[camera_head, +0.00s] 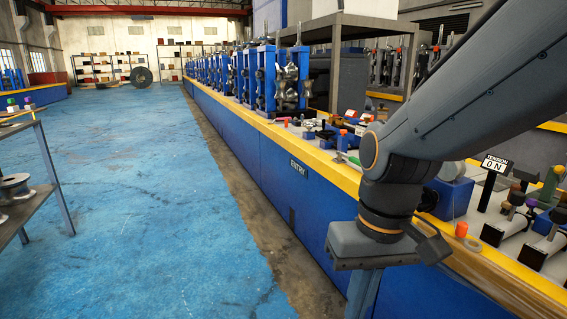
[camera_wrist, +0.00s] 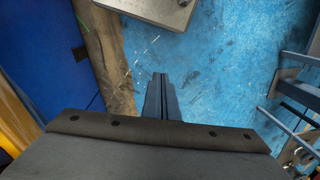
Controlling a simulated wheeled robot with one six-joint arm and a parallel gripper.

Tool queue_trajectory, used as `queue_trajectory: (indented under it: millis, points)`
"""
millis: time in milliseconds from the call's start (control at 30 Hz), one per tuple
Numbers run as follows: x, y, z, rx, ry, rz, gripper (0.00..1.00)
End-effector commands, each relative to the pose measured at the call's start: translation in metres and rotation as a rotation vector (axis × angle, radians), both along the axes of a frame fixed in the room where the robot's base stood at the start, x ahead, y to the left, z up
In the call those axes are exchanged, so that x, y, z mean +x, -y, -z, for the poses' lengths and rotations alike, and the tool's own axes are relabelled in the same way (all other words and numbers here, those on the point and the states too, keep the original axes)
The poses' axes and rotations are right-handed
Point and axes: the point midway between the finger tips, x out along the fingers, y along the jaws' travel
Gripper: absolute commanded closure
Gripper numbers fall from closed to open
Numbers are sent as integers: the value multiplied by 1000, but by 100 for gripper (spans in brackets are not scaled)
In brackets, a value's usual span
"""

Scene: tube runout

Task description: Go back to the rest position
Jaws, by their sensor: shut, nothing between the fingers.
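My gripper (camera_wrist: 160,80) points down over the blue floor in the wrist view, its two dark fingers together with nothing between them. In the head view my gripper (camera_head: 365,292) hangs in front of the blue side of the machine bench, left of its yellow edge, and its fingertips run out of the bottom of the picture. My arm comes in from the upper right, over the bench.
The long blue machine bench (camera_head: 310,205) with roller stands (camera_head: 289,85) runs away on the right. Small levers and tools lie on its near top. A metal rack (camera_head: 55,180) stands at the left. The blue floor (camera_head: 140,180) between is clear. A grey metal plate (camera_wrist: 150,10) shows at the wrist view's top.

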Motion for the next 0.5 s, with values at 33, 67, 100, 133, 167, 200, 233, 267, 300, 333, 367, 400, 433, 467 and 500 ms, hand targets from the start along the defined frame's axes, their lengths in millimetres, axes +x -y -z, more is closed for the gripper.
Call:
queue_trajectory:
  millis: [33, 67, 100, 133, 167, 200, 233, 267, 300, 333, 367, 400, 433, 467, 500]
  points:
    - [-3, -4, 1, -9, 4, -24, 100]
    - [-4, -6, 2, -13, 6, -35, 100]
    - [-6, -8, 2, -20, 9, -49, 100]
    - [-7, -10, 3, -25, 12, -60, 100]
    - [-9, -12, 4, -29, 15, -72, 100]
    - [-11, -15, 5, -35, 18, -86, 100]
    - [-12, -16, 5, -40, 20, -97, 100]
    - [-11, -13, 1, -41, 18, -83, 100]
    - [-11, -11, -2, -41, 17, -76, 100]
    - [-10, -10, -4, -42, 17, -71, 100]
    - [-10, -8, -6, -43, 17, -66, 100]
    - [-10, -7, -8, -44, 17, -61, 100]
    - [-9, -5, -9, -45, 16, -56, 100]
    - [-9, -4, -11, -46, 17, -52, 100]
    - [-9, -2, -14, -47, 17, -46, 100]
